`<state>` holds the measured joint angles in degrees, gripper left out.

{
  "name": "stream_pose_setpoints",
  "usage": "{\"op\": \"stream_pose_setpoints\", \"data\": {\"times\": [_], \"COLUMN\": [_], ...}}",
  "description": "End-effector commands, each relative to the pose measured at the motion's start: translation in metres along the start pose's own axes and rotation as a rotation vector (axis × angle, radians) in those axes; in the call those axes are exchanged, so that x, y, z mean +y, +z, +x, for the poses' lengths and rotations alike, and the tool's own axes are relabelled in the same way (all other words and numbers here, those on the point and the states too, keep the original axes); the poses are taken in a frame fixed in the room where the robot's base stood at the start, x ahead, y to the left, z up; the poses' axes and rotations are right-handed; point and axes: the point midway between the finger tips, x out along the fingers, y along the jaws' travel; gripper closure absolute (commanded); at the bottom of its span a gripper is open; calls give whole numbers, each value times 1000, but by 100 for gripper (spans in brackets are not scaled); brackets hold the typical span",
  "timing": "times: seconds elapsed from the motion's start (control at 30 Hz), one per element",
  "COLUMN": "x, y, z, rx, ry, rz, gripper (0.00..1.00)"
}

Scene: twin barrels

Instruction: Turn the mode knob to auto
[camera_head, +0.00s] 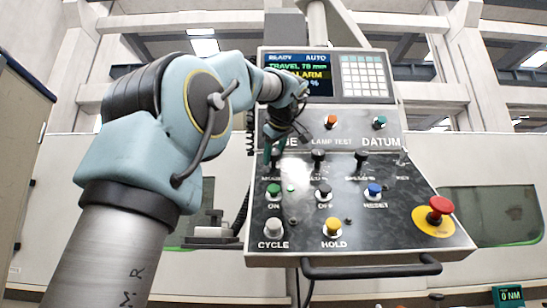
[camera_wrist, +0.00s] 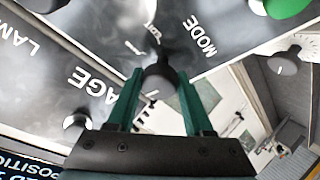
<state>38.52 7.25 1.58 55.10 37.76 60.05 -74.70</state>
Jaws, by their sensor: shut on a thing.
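The mode knob (camera_wrist: 158,78) is a dark round knob with a pale pointer line, on the grey control panel (camera_head: 340,230) beside the printed word MODE. In the wrist view it sits between the two green fingers of my gripper (camera_wrist: 160,100), which is shut on it. Small position marks show around the knob, but they are too blurred to tell which one it points at. In the head view my gripper (camera_head: 273,153) is at the panel's left side and largely hides the knob.
Two more black knobs (camera_head: 318,156) (camera_head: 361,158) stand right of my gripper. Green (camera_head: 273,190), black (camera_head: 324,191) and blue (camera_head: 374,190) buttons lie below. A red emergency button (camera_head: 440,206) is at the right, and a handle bar (camera_head: 372,269) runs along the bottom.

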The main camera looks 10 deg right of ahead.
Motion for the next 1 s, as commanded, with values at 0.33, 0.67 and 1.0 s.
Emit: {"op": "stream_pose_setpoints", "data": {"times": [0.33, 0.67, 1.0], "x": [2, 3, 1], "y": [0, -1, 0], "z": [-1, -2, -1], "rx": [5, 6, 6], "ry": [-10, -10, -14], "rz": [-59, -60, -59], "gripper": [100, 100, 21]}}
